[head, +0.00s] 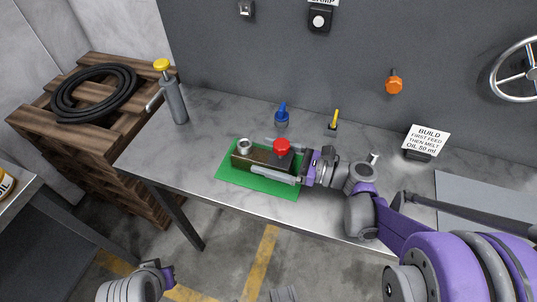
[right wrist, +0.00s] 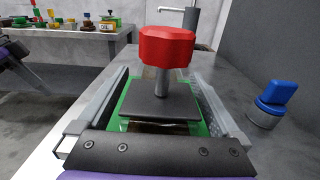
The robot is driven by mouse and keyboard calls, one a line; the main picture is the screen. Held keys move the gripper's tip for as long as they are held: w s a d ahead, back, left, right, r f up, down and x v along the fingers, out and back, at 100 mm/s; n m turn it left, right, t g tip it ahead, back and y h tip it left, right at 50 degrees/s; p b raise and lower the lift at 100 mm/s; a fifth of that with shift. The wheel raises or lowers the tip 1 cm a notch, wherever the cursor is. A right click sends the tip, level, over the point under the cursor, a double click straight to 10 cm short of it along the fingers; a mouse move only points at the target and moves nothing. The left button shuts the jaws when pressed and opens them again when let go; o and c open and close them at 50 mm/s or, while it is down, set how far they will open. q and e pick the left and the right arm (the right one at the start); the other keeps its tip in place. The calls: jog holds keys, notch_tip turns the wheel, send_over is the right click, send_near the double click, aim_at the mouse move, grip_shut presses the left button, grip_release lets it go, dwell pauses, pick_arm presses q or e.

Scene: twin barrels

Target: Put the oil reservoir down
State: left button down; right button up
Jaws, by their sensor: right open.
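The oil reservoir (head: 248,161), a brownish box with a silver cap at its left end and a red knob (head: 281,146) on a dark top plate, sits upright on a green mat (head: 230,180) on the grey bench. My right gripper (head: 263,156) is open, with one finger along each long side of the reservoir. In the right wrist view, the red knob (right wrist: 167,47) and dark plate (right wrist: 148,107) stand between the spread fingers, with green mat showing beside them. The reservoir's lower body is mostly hidden there. Part of my left gripper (head: 160,277) shows low at left; its jaws are unclear.
A grey pump bottle with a yellow top (head: 174,100) stands at the bench's back left. A blue-capped item (head: 282,115) and a yellow-handled item (head: 333,122) stand behind the mat. A build sign (head: 427,140) is at right. A wooden crate (head: 70,125) holds a black hose (head: 93,93).

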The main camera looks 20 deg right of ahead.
jog(key=v, duration=1.2)
jog(key=shift+a, duration=0.1)
